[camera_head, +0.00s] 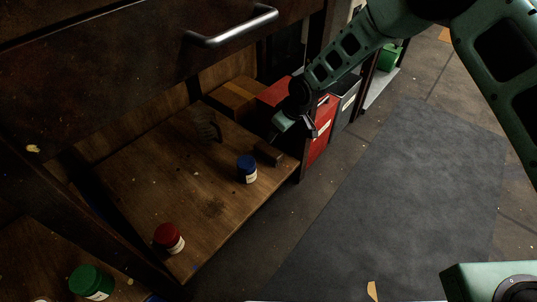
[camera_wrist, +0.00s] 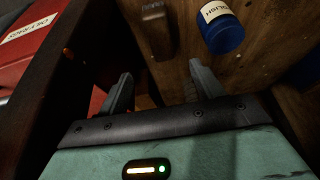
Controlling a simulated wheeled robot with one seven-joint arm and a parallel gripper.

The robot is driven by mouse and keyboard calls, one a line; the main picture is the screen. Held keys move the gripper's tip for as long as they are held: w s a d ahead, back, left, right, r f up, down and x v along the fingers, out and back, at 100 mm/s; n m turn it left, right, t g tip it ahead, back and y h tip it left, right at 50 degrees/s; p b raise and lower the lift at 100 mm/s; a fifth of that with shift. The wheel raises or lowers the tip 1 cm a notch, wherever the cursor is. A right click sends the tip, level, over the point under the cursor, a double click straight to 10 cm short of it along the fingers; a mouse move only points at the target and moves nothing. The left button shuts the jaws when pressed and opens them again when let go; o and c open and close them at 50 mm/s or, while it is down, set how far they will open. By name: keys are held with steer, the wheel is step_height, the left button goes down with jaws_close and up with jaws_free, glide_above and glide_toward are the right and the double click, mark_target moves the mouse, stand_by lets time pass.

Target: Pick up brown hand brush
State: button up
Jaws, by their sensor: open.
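A small brown block-shaped object, apparently the hand brush (camera_head: 268,153), lies on the wooden shelf near its right edge, just right of the blue jar. In the wrist view the brush (camera_wrist: 157,30) lies beyond the fingertips, roughly in line with the gap between them. My gripper (camera_head: 292,133) is by the shelf's right edge, close to the brush and apart from it. In the wrist view my gripper (camera_wrist: 160,76) is open with nothing between its fingers.
A blue jar (camera_head: 247,169) stands close to the brush; it also shows in the wrist view (camera_wrist: 222,32). A dark object (camera_head: 208,125), unclear in shadow, stands farther back. A red box (camera_head: 319,135) is beside the shelf. A red-lidded jar (camera_head: 169,238) is at the front.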

mark_target(269, 149)
steer(key=b+x, duration=0.4)
steer(key=x, duration=0.4)
steer(key=b+x, duration=0.2)
steer(key=x, duration=0.1)
steer(key=b+x, duration=0.1)
steer(key=b, duration=0.1)
steer(key=shift+s+d+f, duration=0.15)
steer(key=shift+s+f, duration=0.15)
steer(key=shift+f, duration=0.25)
steer(key=shift+w+f, duration=0.1)
steer(key=shift+f, duration=0.1)
steer(key=shift+r, duration=0.1)
steer(key=shift+f, duration=0.25)
steer(key=c, duration=1.1)
